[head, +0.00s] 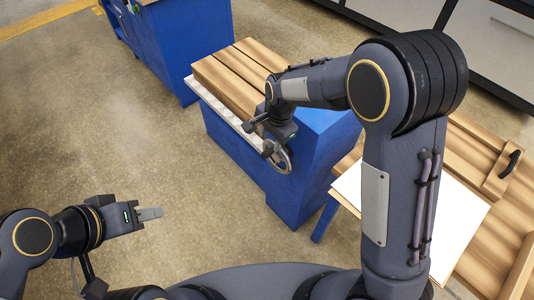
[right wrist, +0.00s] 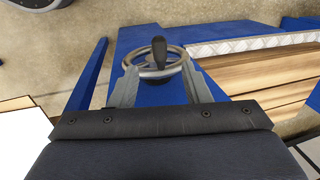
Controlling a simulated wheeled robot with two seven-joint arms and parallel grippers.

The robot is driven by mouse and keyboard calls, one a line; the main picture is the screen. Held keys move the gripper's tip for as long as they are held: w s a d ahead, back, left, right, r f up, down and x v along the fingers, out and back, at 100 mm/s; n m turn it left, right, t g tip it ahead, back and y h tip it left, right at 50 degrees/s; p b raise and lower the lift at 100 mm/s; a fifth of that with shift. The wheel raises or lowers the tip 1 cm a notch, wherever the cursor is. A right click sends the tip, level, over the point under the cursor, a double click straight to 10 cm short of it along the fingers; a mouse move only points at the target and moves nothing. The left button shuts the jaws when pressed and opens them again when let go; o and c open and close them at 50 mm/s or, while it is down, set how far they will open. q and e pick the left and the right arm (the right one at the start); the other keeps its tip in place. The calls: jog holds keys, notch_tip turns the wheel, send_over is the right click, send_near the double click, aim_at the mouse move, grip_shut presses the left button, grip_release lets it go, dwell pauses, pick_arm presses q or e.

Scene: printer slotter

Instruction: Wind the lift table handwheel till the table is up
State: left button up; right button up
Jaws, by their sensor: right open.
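The handwheel (head: 283,160) is a grey metal ring on the front of a blue machine body (head: 300,180). In the right wrist view the wheel (right wrist: 141,61) shows its rim, spokes and an upright dark knob (right wrist: 159,50). My right gripper (head: 268,150) is at the wheel, partly covering it in the head view.
Brown slatted boards (head: 230,82) with a white edge strip (head: 217,104) lie on the blue body. Another blue cabinet (head: 180,40) stands behind. At right is a wooden table (head: 480,150) with a white sheet (head: 455,225). Open floor (head: 110,130) lies left.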

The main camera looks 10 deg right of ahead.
aim_at(267, 152)
jog(key=f, duration=0.5)
jog(key=w+a+f+b, duration=0.1)
jog(key=f, duration=0.1)
jog(key=shift+w+f, duration=0.1)
jog(key=shift+f, duration=0.3)
jog(key=shift+c, duration=0.2)
grip_shut()
